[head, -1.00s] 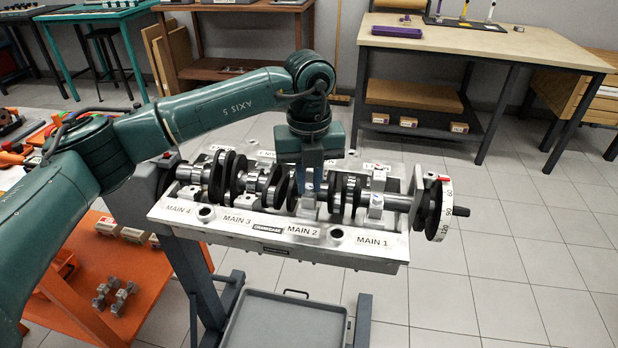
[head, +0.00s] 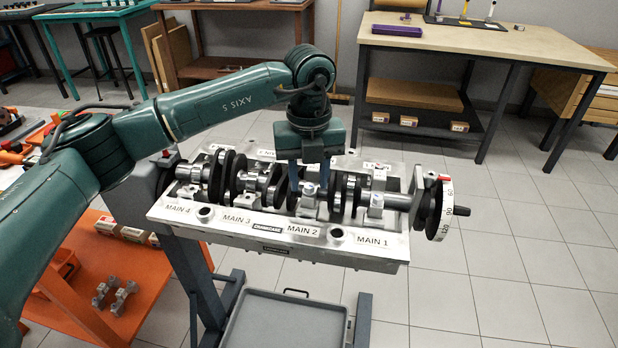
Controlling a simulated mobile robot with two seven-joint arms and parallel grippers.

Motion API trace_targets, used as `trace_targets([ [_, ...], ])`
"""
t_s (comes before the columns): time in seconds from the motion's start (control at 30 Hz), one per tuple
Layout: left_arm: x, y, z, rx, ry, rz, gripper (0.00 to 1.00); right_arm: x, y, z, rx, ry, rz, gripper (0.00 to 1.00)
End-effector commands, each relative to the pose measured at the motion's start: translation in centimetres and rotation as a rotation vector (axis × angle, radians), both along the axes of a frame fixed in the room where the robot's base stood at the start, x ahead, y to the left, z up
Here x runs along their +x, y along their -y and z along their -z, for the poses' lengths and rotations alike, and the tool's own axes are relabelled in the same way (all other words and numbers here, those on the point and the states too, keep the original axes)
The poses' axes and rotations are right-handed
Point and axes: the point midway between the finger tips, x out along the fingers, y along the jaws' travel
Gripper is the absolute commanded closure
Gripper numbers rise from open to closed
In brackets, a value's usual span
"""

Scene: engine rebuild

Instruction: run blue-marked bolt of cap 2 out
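The crankcase (head: 222,229) lies on a stand with the crankshaft (head: 391,203) in it, its front edge labelled MAIN 4 to MAIN 1. Cap 2 (head: 307,208), a grey block, sits over the shaft behind the MAIN 2 label. A small bolt head (head: 309,188) shows on its near side; I cannot make out a blue mark. My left gripper (head: 310,188) points down over cap 2. Its two blue-grey fingers show apart, with the bolt head between or just in front of them. Its palm hides the far side of the cap. My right gripper is not in view.
Cap 1 (head: 376,203) sits to the right, near the marked timing wheel (head: 441,209). A grey tray (head: 282,325) is below the stand. An orange cart (head: 75,320) at the lower left carries loose grey caps (head: 122,297). The floor at right is clear.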

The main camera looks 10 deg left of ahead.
Motion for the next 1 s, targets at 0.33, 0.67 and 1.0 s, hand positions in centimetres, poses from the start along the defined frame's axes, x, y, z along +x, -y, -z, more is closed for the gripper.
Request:
trace_targets([
  [0.33,0.1,0.1,-7.3,-0.002,0.005,0.000,0.63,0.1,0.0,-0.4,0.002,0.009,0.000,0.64],
  [0.67,0.0,0.1,-12.0,0.000,0.001,0.000,0.63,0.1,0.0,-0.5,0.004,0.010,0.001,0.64],
  [1.0,0.0,0.1,-12.4,0.000,0.000,0.000,0.63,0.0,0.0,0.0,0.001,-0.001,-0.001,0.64],
])
